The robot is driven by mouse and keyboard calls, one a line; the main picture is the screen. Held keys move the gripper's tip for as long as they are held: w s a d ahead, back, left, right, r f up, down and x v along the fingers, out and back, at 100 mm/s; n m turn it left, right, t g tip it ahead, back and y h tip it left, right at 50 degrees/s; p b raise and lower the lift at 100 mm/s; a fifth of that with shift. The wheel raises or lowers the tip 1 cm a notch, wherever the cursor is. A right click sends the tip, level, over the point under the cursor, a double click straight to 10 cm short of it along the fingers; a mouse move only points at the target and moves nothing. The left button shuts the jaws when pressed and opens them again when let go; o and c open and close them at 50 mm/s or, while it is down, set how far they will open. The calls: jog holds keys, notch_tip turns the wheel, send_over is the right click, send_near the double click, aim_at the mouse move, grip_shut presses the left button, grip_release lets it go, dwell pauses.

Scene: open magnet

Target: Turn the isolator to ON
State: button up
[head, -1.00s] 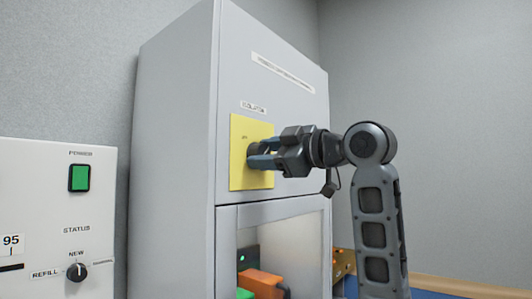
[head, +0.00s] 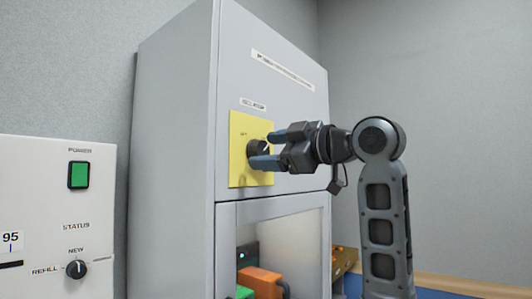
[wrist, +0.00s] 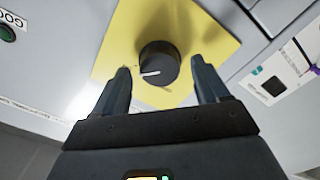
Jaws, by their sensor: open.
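The isolator is a round black knob (head: 257,147) on a yellow plate (head: 237,178) on the front of the grey cabinet. In the wrist view the knob (wrist: 160,62) shows a white pointer line towards the left of the picture. The lettering on the plate is too small to read. My gripper (head: 262,150) is open in front of the plate. In the wrist view its fingertips (wrist: 160,66) stand one on each side of the knob, with a gap on both sides, and hold nothing.
The grey cabinet (head: 175,130) has a glazed opening below the plate, with orange (head: 262,281) and green parts inside. At left, a white panel (head: 40,190) carries a green power switch (head: 78,175) and a small black selector (head: 76,269).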

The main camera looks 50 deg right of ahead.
jog(key=s+b, duration=0.1)
jog(key=s, duration=0.5)
jog(key=shift+s, duration=0.2)
jog(key=shift+d, duration=0.15)
